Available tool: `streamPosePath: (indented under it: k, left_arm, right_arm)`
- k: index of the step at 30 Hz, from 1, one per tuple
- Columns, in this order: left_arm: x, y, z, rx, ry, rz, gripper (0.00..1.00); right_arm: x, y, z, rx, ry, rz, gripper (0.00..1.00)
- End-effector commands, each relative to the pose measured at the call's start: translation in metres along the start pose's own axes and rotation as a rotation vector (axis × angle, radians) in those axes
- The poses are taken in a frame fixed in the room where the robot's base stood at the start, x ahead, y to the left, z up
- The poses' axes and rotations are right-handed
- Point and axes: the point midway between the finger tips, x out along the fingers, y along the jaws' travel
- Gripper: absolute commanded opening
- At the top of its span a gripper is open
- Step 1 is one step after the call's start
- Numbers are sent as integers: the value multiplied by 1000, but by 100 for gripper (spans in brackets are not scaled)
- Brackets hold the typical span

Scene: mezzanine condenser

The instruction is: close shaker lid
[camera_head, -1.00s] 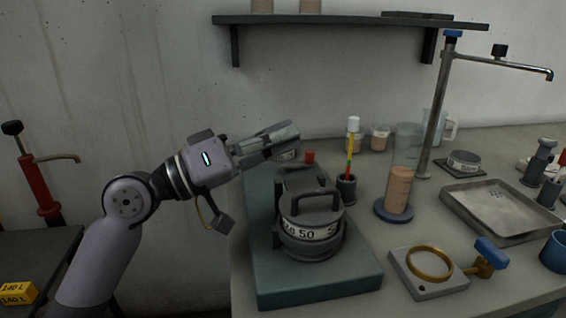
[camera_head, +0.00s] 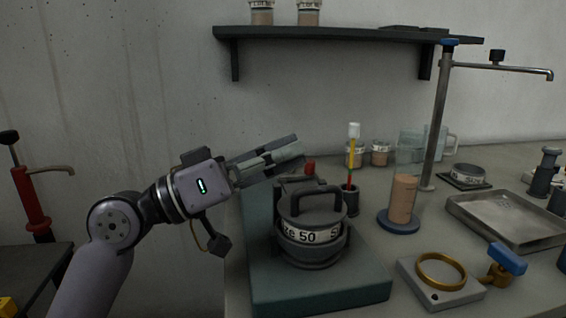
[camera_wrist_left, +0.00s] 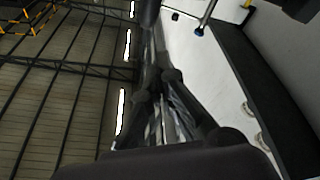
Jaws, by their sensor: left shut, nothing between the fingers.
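The shaker (camera_head: 312,252) is a dark round pot with a white band marked "50", on a green base (camera_head: 320,290). Its dark lid (camera_head: 307,208), with an arched handle, lies over the top of the pot and looks down on it; any small gap cannot be made out. My left gripper (camera_head: 298,147) is shut and empty, above and behind the lid, pointing right and slightly up. It looks apart from the lid. In the left wrist view the dark fingers (camera_wrist_left: 165,105) show against the wall and roof. My right gripper is out of view.
A red knob (camera_head: 309,167) is close below my fingertips. A cup with a yellow stick (camera_head: 351,160) stands right of the shaker, near a tan cylinder (camera_head: 403,198) and a metal stand (camera_head: 437,120). A wall shelf (camera_head: 340,34) hangs above. A brass ring fixture (camera_head: 440,272) sits front right.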

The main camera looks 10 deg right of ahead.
Motion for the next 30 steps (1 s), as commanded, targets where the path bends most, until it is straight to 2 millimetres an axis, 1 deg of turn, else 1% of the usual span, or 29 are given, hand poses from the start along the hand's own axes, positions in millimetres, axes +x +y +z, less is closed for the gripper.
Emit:
streamPosePath:
  k: [1,3,7,13,21,30]
  left_arm:
    - [-1,0,4,10,0,4,0]
    - [-2,0,6,19,0,7,0]
    - [-3,1,9,25,0,8,0]
    - [-5,1,15,24,0,8,0]
    - [-8,0,24,24,0,8,0]
    - [-8,0,27,23,-2,7,0]
  right_arm:
    - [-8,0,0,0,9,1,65]
    - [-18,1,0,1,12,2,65]
    - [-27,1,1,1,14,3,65]
    - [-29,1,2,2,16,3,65]
    - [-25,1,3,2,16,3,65]
    - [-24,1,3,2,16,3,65]
